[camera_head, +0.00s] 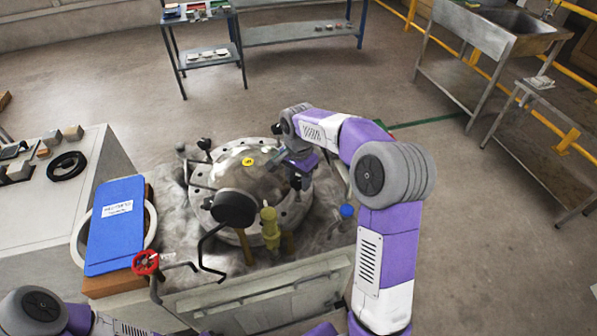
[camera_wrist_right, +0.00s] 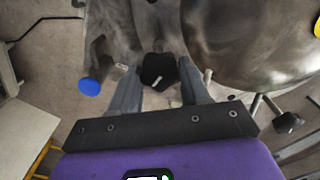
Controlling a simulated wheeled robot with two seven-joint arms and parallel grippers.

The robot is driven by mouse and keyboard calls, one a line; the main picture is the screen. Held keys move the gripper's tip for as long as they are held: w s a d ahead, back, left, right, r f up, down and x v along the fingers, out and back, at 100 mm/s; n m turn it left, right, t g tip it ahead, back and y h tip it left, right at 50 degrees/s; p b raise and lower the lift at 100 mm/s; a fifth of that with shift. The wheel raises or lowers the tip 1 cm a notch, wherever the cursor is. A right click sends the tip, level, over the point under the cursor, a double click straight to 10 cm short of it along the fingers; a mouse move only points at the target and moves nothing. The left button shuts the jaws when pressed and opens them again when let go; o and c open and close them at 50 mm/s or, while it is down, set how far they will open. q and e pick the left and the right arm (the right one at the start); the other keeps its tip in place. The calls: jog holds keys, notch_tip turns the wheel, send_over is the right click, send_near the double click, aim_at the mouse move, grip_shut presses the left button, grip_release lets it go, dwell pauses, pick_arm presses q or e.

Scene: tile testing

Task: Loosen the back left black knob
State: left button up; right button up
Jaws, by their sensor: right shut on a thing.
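My right gripper (camera_head: 279,158) is at the far right side of the round metal vessel (camera_head: 240,160). In the wrist view, its two grey fingers (camera_wrist_right: 160,72) are closed around a black knob (camera_wrist_right: 158,74) beside the domed lid (camera_wrist_right: 245,40). The knob's lower part is hidden by the gripper. Another black knob (camera_wrist_right: 288,122) on a metal stem is apart from the fingers, to the right in the wrist view. In the head view, a black knob (camera_head: 205,144) stands at the vessel's far left. My left arm enters at the bottom left; its gripper is out of view.
Bent black handles (camera_head: 212,250), a yellow-green valve (camera_head: 269,228), a red handwheel (camera_head: 146,262) and a blue knob (camera_head: 347,211) crowd the vessel. Open floor lies behind the vessel.

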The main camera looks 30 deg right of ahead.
jog(key=n+p, duration=0.3)
jog(key=n, duration=0.2)
jog(key=shift+r+n+p, duration=0.1)
jog(key=shift+n+p, duration=0.2)
jog(key=n+p, duration=0.2)
jog(key=n, duration=0.3)
jog(key=shift+n+p, duration=0.3)
jog(key=o, duration=1.1)
jog(key=shift+c, duration=0.2)
notch_tip(320, 180, up, 7)
jog(key=shift+r+p, duration=0.2)
jog(key=shift+p, duration=0.65)
